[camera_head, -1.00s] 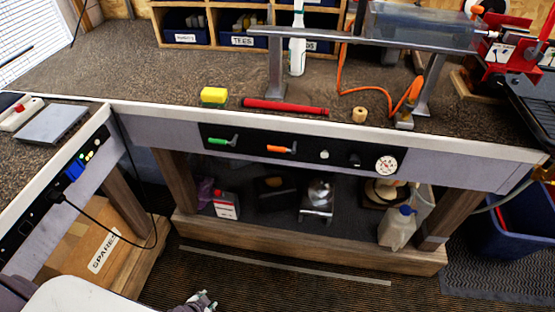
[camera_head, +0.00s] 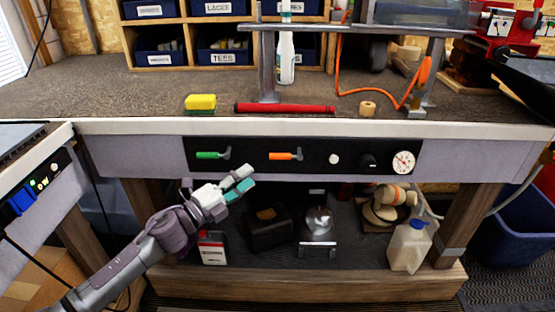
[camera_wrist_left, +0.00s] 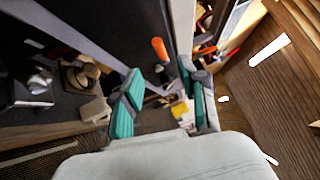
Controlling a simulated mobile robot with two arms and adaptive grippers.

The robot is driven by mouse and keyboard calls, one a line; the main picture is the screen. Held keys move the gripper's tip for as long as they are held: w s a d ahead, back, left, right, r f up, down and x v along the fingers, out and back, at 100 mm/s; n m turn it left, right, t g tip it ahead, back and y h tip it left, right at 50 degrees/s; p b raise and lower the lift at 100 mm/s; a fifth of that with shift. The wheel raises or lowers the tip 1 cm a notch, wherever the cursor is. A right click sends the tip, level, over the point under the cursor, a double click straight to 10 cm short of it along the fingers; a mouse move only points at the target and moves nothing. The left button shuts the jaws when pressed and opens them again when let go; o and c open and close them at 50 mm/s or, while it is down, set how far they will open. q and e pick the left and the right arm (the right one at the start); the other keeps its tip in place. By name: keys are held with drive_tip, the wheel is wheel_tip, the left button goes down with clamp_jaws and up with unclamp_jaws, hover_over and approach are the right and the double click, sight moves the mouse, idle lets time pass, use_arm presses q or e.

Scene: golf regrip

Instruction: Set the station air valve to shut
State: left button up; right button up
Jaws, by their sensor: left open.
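A black panel (camera_head: 315,157) on the bench's front apron carries two lever handles, one green (camera_head: 211,155) and one orange (camera_head: 285,156). Both levers lie about level; I cannot read which is the station air valve. A white-faced gauge (camera_head: 403,161) sits at the panel's right end. My left gripper (camera_head: 243,181) is open and empty, just below the panel, between the two levers in the picture and apart from both. In the left wrist view the orange lever (camera_wrist_left: 160,49) shows beyond the open fingers (camera_wrist_left: 165,98). My right gripper is out of view.
On the bench top are a yellow-green sponge (camera_head: 201,104), a red grip (camera_head: 285,108) and a spray bottle (camera_head: 286,50). The shelf below holds a white jug (camera_head: 409,246) and a red-capped can (camera_head: 212,247). The space before the panel's right half is clear.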

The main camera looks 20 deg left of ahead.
sight(277, 157)
use_arm(q)
drive_tip(key=shift+x, duration=5.65)
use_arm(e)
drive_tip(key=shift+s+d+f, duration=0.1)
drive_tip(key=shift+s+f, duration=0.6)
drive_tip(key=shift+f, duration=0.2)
use_arm(q)
drive_tip(key=shift+a, duration=0.1)
clamp_jaws()
drive_tip(key=shift+f, duration=0.1)
